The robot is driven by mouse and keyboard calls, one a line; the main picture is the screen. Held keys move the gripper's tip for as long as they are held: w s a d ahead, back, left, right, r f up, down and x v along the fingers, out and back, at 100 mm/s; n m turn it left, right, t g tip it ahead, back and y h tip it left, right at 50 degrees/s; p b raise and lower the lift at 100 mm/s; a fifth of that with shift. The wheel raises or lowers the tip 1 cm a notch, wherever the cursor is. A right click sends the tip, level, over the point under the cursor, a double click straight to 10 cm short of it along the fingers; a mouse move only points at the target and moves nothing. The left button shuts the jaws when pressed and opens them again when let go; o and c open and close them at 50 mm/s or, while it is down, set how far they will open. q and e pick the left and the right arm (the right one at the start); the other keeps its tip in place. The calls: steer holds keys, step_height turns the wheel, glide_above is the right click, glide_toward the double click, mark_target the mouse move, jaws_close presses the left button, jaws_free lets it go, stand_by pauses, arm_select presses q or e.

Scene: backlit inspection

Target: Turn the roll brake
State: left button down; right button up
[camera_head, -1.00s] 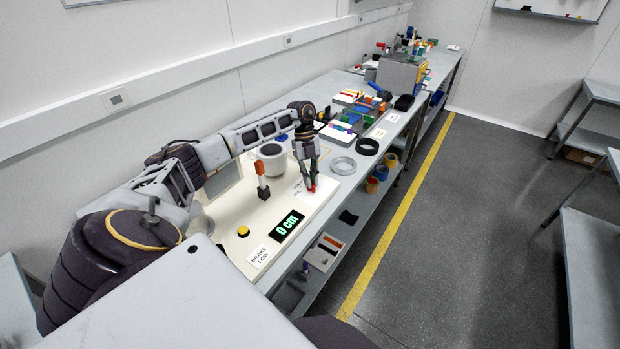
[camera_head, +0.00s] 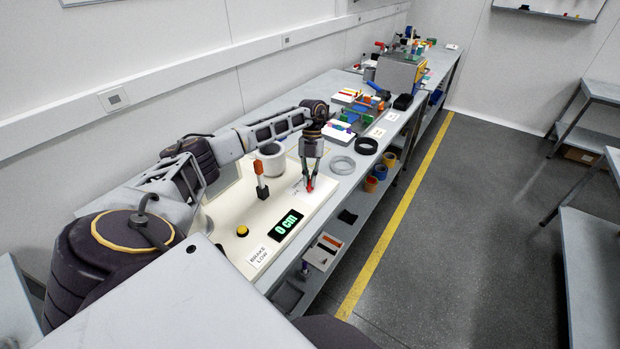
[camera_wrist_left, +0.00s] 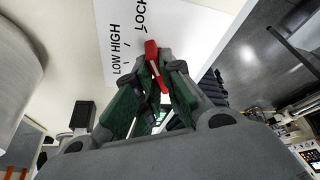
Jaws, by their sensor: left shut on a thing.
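The roll brake is a small red lever (camera_head: 310,185) on the right part of a cream panel (camera_head: 222,213). My left gripper (camera_head: 308,183) points down over it and is shut on it. In the left wrist view the red lever (camera_wrist_left: 154,60) lies between the fingertips (camera_wrist_left: 162,76). A white label (camera_wrist_left: 118,40) beside it reads LOW, HIGH and LOCK; I cannot tell exactly which mark the lever points to. A sign (camera_head: 258,256) on the panel reads BRAKE LOW. A display (camera_head: 286,225) reads 0 cm. My right gripper is not in view.
An orange-topped lever (camera_head: 259,170) and a white cylinder (camera_head: 271,160) stand left of my gripper. A yellow button (camera_head: 242,231) sits nearer. Grey and black rings (camera_head: 367,146) lie to the right, with fixtures farther back. The floor right of the bench is clear.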

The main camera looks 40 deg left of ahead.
arm_select(q)
steer(key=c, duration=1.5)
jaws_free()
steer(key=shift+c, duration=0.2)
steer(key=v, duration=1.2)
steer(key=shift+d+f, duration=0.1)
